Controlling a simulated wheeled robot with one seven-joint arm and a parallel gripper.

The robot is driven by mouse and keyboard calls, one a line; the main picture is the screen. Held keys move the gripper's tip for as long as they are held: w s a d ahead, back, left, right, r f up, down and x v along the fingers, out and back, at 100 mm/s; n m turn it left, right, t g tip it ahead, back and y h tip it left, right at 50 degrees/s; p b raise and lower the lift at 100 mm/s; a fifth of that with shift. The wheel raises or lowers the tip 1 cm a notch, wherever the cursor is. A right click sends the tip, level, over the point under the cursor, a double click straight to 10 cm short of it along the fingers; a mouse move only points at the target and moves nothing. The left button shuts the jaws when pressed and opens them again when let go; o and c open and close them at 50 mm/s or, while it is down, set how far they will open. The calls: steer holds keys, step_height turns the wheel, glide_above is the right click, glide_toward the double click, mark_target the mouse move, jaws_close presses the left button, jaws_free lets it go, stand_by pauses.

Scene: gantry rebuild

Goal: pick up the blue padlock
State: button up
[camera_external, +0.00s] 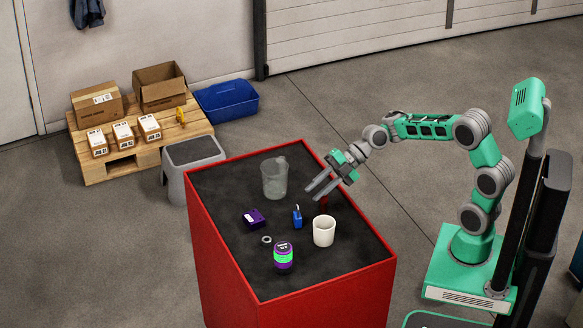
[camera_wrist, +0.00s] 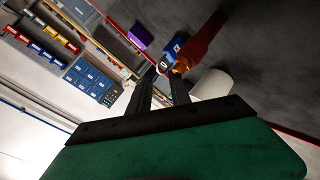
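The blue padlock (camera_external: 297,217) stands on the dark top of the red cabinet, its shackle upward, between a purple box and a white cup. In the wrist view the padlock (camera_wrist: 172,47) is just beyond my fingertips, its shackle toward them. My gripper (camera_external: 311,193) is open and empty, above the cabinet top, up and slightly right of the padlock in the external view. Its two dark fingers (camera_wrist: 163,82) are apart in the wrist view. A reddish-orange object (camera_wrist: 200,45) stands close beside the padlock there; my gripper partly hides it in the external view.
On the cabinet (camera_external: 228,262) are a clear jug (camera_external: 274,179), purple box (camera_external: 254,218), grey ring (camera_external: 266,239), purple-green can (camera_external: 283,257) and white cup (camera_external: 324,231). The cup is close right of the padlock. The cabinet's far left corner is clear.

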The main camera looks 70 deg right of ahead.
mark_target(297, 215)
steer(key=p+x, duration=0.1)
steer(key=x, duration=0.4)
steer(key=shift+w+a+f, duration=0.15)
jaws_close()
steer(key=shift+s+f, duration=0.2)
stand_by(1.0)
